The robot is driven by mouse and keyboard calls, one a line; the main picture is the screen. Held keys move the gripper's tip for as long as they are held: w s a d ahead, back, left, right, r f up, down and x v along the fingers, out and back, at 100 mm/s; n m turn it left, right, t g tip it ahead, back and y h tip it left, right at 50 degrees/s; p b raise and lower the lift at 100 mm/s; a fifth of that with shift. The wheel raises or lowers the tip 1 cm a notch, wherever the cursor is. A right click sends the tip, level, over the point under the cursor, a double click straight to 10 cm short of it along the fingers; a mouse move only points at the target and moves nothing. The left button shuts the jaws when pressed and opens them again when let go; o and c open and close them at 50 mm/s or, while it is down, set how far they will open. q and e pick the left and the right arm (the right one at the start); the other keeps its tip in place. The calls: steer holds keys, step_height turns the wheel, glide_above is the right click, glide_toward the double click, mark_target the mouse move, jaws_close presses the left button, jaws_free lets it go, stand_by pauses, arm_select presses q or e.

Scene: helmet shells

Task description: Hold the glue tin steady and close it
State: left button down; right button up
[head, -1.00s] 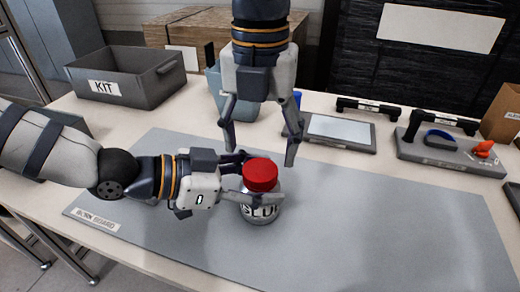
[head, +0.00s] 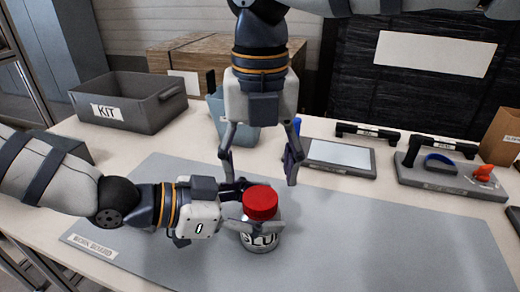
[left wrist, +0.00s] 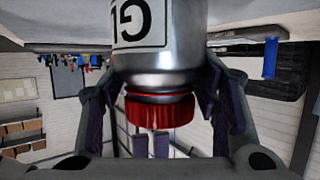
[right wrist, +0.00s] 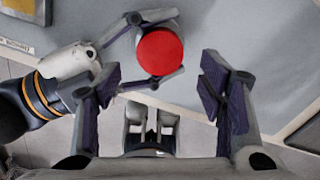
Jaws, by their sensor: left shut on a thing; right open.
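The glue tin (head: 262,241) stands upright on the grey work board (head: 380,230). Its red cap (head: 260,203) sits on top; I cannot tell how tight it is. My left gripper (head: 256,212) is shut on the tin from the left, its fingers either side below the cap. The left wrist view shows the tin (left wrist: 140,62) upside down between the fingers, with the ribbed cap (left wrist: 160,111). My right gripper (head: 259,177) points down, open and empty, above and behind the tin. In the right wrist view the cap (right wrist: 160,52) lies beyond the open fingers.
A grey KIT bin (head: 135,105) stands at the back left, with a blue-grey container (head: 235,125) behind my right gripper. A flat tablet-like panel (head: 340,157) and a grey tool holder (head: 450,175) are at the back right. The board right of the tin is clear.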

mark_target(261, 197)
step_height(261, 197, down, 5)
steer(key=shift+f, duration=0.2)
steer(key=c, duration=1.2)
steer(key=m, duration=0.3)
steer(key=shift+m, duration=0.3)
steer(key=shift+c, duration=0.2)
steer(key=o, duration=1.3)
